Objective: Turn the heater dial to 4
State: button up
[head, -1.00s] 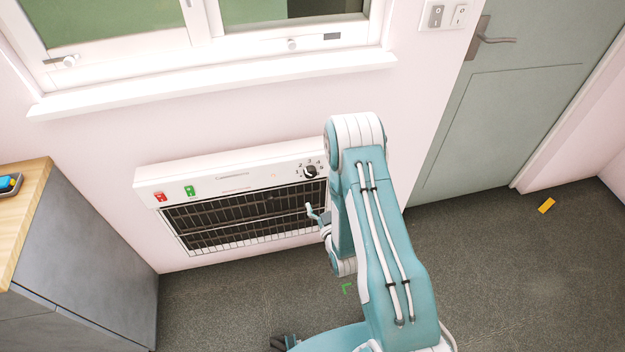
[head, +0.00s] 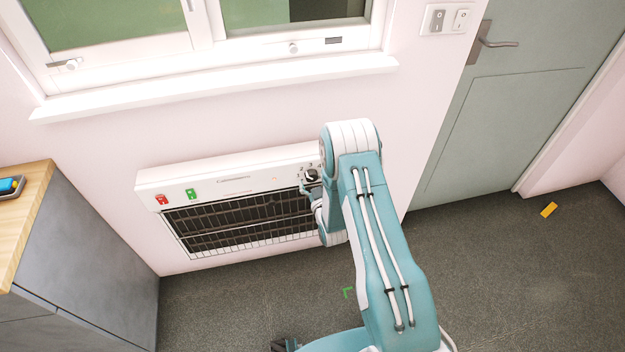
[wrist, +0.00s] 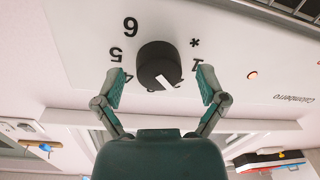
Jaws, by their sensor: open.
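The white heater (head: 220,176) is fixed to the wall under the window, with a dark grille. Its black dial (head: 312,176) is at the right end of the top panel, partly hidden by my arm. In the wrist view the dial (wrist: 153,57) lies ahead, between my open fingers. Its white pointer (wrist: 165,82) points down and to the right, at neither the 1 nor the 4. The 4, 5, 6, star and 1 show; 2 and 3 do not. My gripper (wrist: 160,88) has a finger on each side, with gaps visible beside the dial.
A red switch (head: 162,200) and a green switch (head: 191,194) sit at the heater's left. The window sill (head: 215,88) juts out above. A cabinet (head: 85,260) stands left, a door (head: 520,95) right. A yellow block (head: 548,209) lies on open floor.

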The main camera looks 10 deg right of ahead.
jog(key=shift+d, duration=0.1)
jog(key=shift+c, duration=0.4)
jog(key=c, duration=1.1)
jog(key=shift+m, duration=0.4)
jog(key=m, duration=0.8)
jog(key=shift+m+t, duration=0.3)
jog(key=m, duration=0.4)
jog(key=shift+m+h, duration=0.4)
jog(key=shift+f+m, duration=0.1)
jog(key=shift+m, duration=2)
jog(key=shift+d, duration=0.1)
